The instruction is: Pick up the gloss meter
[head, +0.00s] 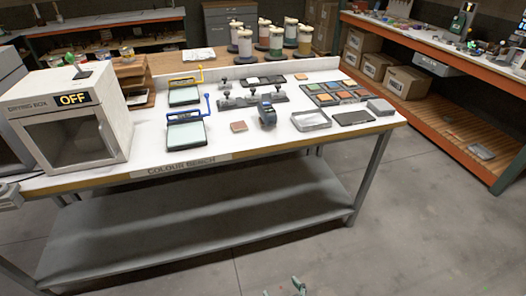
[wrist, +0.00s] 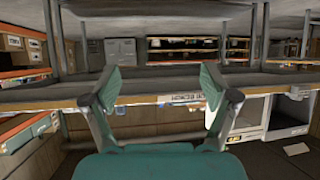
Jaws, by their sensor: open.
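A small dark upright device with a bluish top (head: 267,113) stands on the white bench top (head: 225,143), near the middle of the front half. It looks like the gloss meter, though its label is too small to read. My gripper (wrist: 158,90) is open and empty in the wrist view, its two green-padded fingers wide apart. In the head view, a small green part, likely of my gripper (head: 298,285), shows low at the bottom edge, in front of the bench and well away from the device. The device cannot be made out in the wrist view.
A brown square tile (head: 238,127) lies left of the device, and a grey open tray (head: 310,121) right of it. A drying box (head: 75,118) reading OFF stands at the left. A lower shelf (head: 200,222) runs under the bench. The floor in front is clear.

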